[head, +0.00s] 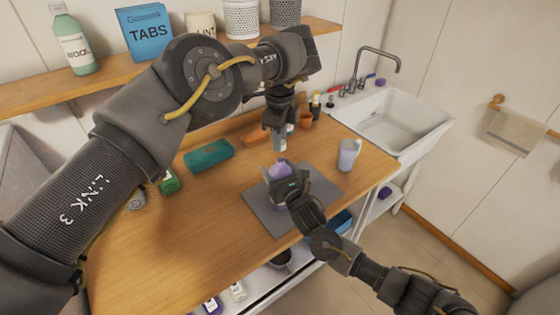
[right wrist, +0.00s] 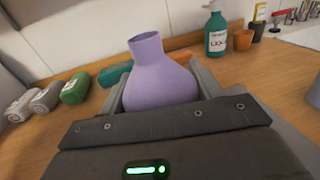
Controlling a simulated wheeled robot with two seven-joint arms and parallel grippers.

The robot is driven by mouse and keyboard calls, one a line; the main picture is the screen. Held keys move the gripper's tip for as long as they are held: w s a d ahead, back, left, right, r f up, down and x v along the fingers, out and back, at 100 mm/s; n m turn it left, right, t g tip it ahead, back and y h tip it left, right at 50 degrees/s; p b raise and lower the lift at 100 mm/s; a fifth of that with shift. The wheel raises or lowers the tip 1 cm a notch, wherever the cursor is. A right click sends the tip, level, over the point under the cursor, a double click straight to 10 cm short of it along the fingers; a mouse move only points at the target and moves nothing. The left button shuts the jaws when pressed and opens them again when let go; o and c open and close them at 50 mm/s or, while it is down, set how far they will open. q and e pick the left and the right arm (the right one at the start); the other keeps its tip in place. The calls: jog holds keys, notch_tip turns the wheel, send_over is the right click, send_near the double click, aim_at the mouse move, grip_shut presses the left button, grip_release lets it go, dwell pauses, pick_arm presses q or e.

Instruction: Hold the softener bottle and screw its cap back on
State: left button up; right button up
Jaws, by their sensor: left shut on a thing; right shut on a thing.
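The softener bottle (head: 280,170) is lilac with a rounded body, and stands over a grey mat (head: 262,210) on the wooden counter. In the right wrist view the bottle (right wrist: 160,80) is nearly upright, with an open, uncapped neck. My right gripper (head: 281,180) is shut around its body; its jaws flank the bottle in the wrist view. My left gripper (head: 279,128) points down above the bottle, shut on a small pale thing (head: 280,145), which looks like the cap. It appears apart from the neck; the exact gap and alignment are hard to tell.
A terracotta cup (head: 305,121) stands behind, near the sink (head: 400,122). The counter's front left is clear.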

aim_at(280, 160)
pick_arm(q)
jog(key=shift+f, duration=1.4)
jog(key=shift+f, duration=0.1)
jog(key=shift+f, duration=0.8)
jog(key=shift+f, duration=0.5)
